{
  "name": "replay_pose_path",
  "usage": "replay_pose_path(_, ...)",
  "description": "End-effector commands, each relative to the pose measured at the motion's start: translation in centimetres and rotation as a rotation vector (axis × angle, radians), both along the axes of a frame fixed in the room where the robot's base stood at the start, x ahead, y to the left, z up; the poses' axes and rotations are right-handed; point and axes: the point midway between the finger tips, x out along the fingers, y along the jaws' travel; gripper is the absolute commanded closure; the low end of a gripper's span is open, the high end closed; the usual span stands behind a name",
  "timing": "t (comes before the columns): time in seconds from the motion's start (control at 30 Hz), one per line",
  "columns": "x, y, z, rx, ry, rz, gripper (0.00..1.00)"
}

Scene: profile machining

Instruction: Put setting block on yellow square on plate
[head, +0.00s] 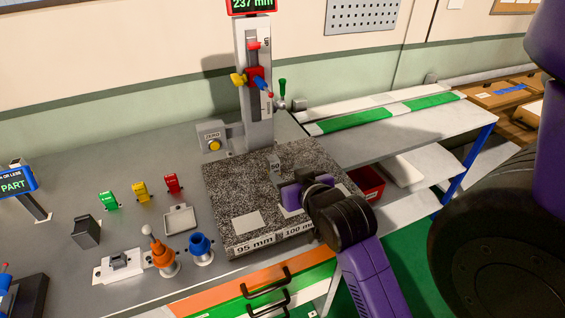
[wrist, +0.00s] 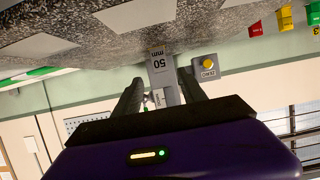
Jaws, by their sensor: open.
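The setting block (head: 275,161), a small grey block, stands on the speckled granite plate (head: 225,185) near the foot of the height gauge. In the wrist view, which is upside down, its face marked "50 mm" (wrist: 160,62) shows between the two dark fingertips. My gripper (head: 279,180) is open and low over the plate, on the near side of the block. I cannot tell whether the fingers touch it.
The height gauge (head: 258,110) reading 237 mm rises behind the block. A grey box with a yellow ZERO button (head: 213,140) stands left of it. Coloured tags, a small tray (head: 181,219) and orange and blue holders occupy the left bench. A red bin (head: 368,182) is at right.

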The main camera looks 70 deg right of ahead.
Motion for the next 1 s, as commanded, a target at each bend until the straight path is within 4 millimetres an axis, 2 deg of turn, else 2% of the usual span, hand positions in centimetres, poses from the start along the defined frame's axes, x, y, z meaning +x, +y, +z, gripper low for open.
replay_pose_path(0.03, -0.3, 0.3, 0.5, 0.002, 0.002, 0.001, 0.51)
replay_pose_path(0.4, -0.8, 1.2, 0.4, 0.001, -0.001, 0.005, 0.51)
replay_pose_path(0.5, -0.4, 2.7, -0.2, -0.002, 0.002, 0.042, 0.51)
replay_pose_path(0.57, 0.0, 4.5, -0.9, -0.006, 0.003, 0.087, 0.51)
replay_pose_path(0.77, 0.3, 14.1, -3.5, -0.03, -0.008, 0.324, 0.51)
replay_pose_path(0.87, -0.8, 18.9, -4.1, -0.04, -0.023, 0.447, 0.51)
replay_pose_path(1.0, -3.7, 24.8, -4.2, -0.047, -0.049, 0.613, 0.51)
